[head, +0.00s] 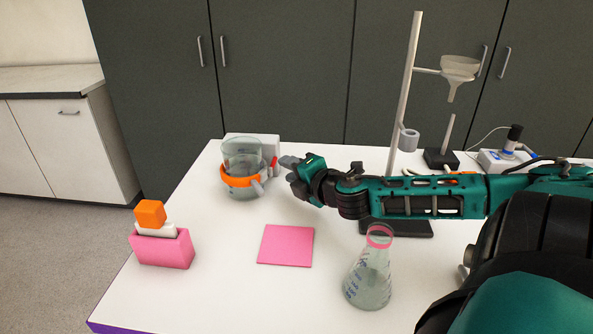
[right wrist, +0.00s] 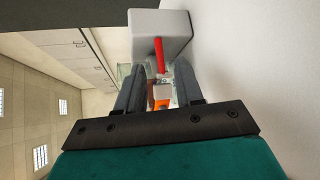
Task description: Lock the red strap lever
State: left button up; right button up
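The red lever (head: 274,161) is a small bar at the right of the orange strap (head: 236,182). The strap goes around a clear glass vessel (head: 242,155) at the back left of the table. In the right wrist view the lever (right wrist: 159,54) stands out from a pale block (right wrist: 150,22), and the orange strap (right wrist: 161,104) shows beyond the fingers. My right gripper (head: 273,173) is open at the vessel's right side; its fingers (right wrist: 158,88) spread to either side of the lever's line. I cannot tell whether they touch it. My left gripper is not in view.
A pink square mat (head: 286,246) lies mid-table. A pink holder (head: 163,250) with an orange-topped item stands at left. A conical flask (head: 368,278) stands in front of my right arm, and a stand with a funnel (head: 458,70) behind it.

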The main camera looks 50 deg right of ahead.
jog(key=shift+v, duration=0.9)
jog(key=shift+r, duration=0.1)
